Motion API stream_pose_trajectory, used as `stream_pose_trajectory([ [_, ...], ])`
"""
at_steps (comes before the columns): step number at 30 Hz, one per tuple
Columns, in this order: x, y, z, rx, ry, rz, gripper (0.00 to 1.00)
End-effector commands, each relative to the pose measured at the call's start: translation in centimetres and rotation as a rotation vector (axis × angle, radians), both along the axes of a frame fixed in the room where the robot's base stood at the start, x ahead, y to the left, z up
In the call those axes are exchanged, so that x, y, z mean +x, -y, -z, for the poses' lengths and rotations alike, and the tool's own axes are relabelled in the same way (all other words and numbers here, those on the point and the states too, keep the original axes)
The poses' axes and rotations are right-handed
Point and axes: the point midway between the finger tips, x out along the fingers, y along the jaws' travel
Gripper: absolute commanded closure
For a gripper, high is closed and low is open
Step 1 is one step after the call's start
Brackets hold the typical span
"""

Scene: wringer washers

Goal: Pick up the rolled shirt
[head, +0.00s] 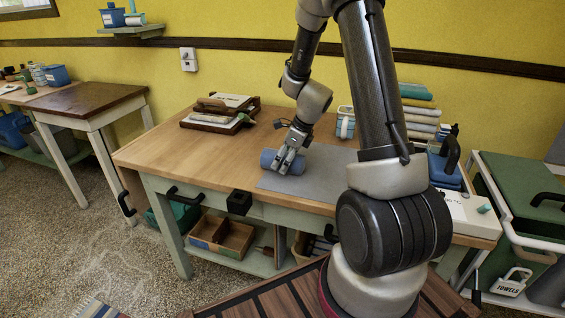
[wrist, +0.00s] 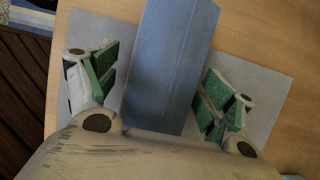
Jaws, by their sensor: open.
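The rolled shirt is a blue cylinder (head: 267,159) lying on a grey mat (head: 325,168) on the wooden table. It also fills the middle of the wrist view (wrist: 172,65), running up and down the picture. In the wrist view my gripper (wrist: 160,88) is open, with one green-padded finger on each side of the roll. Gaps show between the roll and both fingers. The roll's near end is partly hidden by the gripper body.
The wooden table (head: 165,150) has clear room left of the mat. Wooden trays with papers (head: 222,112) stand at the back. Stacked folded towels (head: 421,117) and a white box (head: 466,214) are at the right, partly behind my arm.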

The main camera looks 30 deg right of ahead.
Motion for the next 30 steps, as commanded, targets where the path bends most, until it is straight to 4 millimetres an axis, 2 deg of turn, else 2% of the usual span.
stream_pose_trajectory([
  [3,0.2,-0.2,0.8,-0.001,0.0,-0.001,0.17],
  [9,0.3,-0.2,0.9,-0.001,0.001,-0.001,0.17],
  [11,0.3,-0.2,0.8,-0.001,0.001,-0.001,0.26],
  [19,0.3,-0.2,0.8,-0.001,0.001,-0.001,0.76],
  [26,0.3,-0.2,0.7,-0.002,0.002,-0.001,0.76],
  [30,0.3,-0.2,-0.6,-0.001,0.005,-0.003,0.76],
])
